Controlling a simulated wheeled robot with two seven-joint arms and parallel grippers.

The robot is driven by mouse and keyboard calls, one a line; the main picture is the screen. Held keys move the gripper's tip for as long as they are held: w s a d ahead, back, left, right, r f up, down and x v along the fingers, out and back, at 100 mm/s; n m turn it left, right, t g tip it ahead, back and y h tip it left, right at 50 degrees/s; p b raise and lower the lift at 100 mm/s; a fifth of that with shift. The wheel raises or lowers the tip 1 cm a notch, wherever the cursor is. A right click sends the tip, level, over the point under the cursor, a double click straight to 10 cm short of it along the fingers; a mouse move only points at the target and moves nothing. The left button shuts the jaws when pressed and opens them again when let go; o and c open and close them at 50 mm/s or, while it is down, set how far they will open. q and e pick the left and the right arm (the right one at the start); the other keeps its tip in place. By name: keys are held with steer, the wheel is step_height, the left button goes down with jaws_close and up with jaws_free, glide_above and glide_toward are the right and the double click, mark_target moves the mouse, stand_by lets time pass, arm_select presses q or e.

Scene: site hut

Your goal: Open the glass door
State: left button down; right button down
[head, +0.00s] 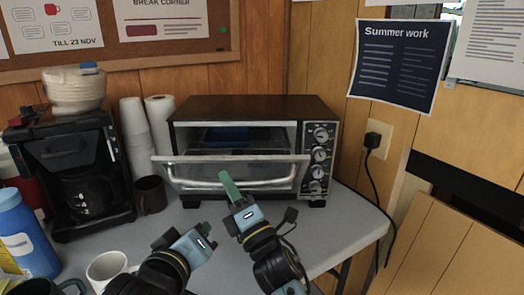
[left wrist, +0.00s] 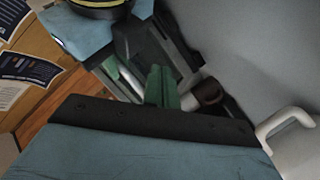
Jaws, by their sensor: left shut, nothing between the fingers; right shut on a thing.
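The glass door (head: 205,174) of the toaster oven (head: 250,108) is partly open, tilted forward from its lower edge. Its pale bar handle (head: 275,182) runs across the front. My right gripper (head: 231,188) has its green fingers at the middle of the handle and is shut on it. My left gripper (head: 206,232) is lower and to the left, in front of the oven and apart from the door. It is shut and empty; its green fingers (left wrist: 162,88) show in the left wrist view. My right gripper's fingers partly cover the handle.
A white mug (head: 107,268) stands close left of my left arm. A dark brown mug (head: 151,194), stacked cups (head: 136,130) and a coffee maker (head: 72,165) are left of the oven. The table's right edge is near the oven; a power cord (head: 378,190) hangs there.

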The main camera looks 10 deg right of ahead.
arm_select(q)
step_height(320, 180, up, 6)
steer(key=w+y, duration=0.2)
steer(key=w, duration=0.1)
steer(key=d+r+m, duration=0.3)
steer(key=d+r, duration=0.2)
steer(key=d, duration=0.2)
step_height(320, 180, up, 3)
steer(key=m+t+y, duration=0.1)
steer(key=m, duration=0.2)
glide_above(262, 165)
steer(key=shift+w+r, duration=0.1)
steer(key=shift+w, duration=0.05)
steer(key=shift+w+f, duration=0.2)
steer(key=shift+w, duration=0.05)
steer(key=s, duration=0.1)
steer(key=s+f, duration=0.2)
steer(key=shift+s+a, duration=0.1)
steer(key=shift+a, duration=0.15)
